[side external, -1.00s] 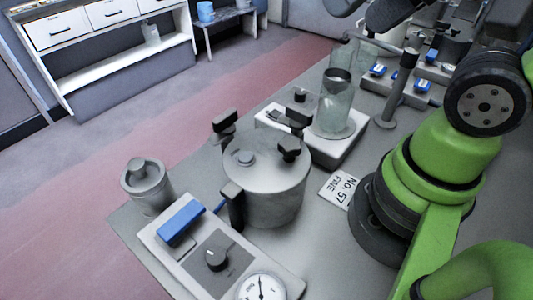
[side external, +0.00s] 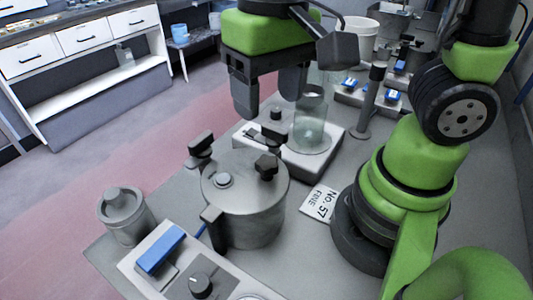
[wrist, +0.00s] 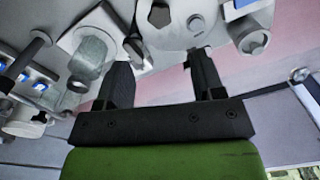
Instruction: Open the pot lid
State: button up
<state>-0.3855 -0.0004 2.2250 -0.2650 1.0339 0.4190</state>
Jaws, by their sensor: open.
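A grey metal pot (side external: 248,218) stands on the bench with its lid (side external: 238,183) seated on top. The lid has a black knob (side external: 266,166) and a small round blue-grey fitting. Dark side handles stick out from the pot. My gripper (side external: 268,100) is open and empty, above and behind the pot in the side view, with its fingers pointing down. In the wrist view the open fingers (wrist: 160,75) are in front, and part of the pot lid (wrist: 180,28) shows at the top edge, cut off by the frame.
A glass jar (side external: 311,122) stands on a white device behind the pot. A grey canister (side external: 125,216) and a control box with a blue switch (side external: 160,250) stand in front. A "No. 57 FINE" card (side external: 320,203) lies to the right. A metal post (side external: 368,105) stands beyond.

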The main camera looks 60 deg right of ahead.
aim_at(267, 161)
notch_tip(267, 161, down, 10)
jog(key=shift+w+a+f, duration=0.1)
jog(key=shift+a+f, duration=0.05)
jog(key=shift+f, duration=0.1)
dwell(0.4)
grip_shut()
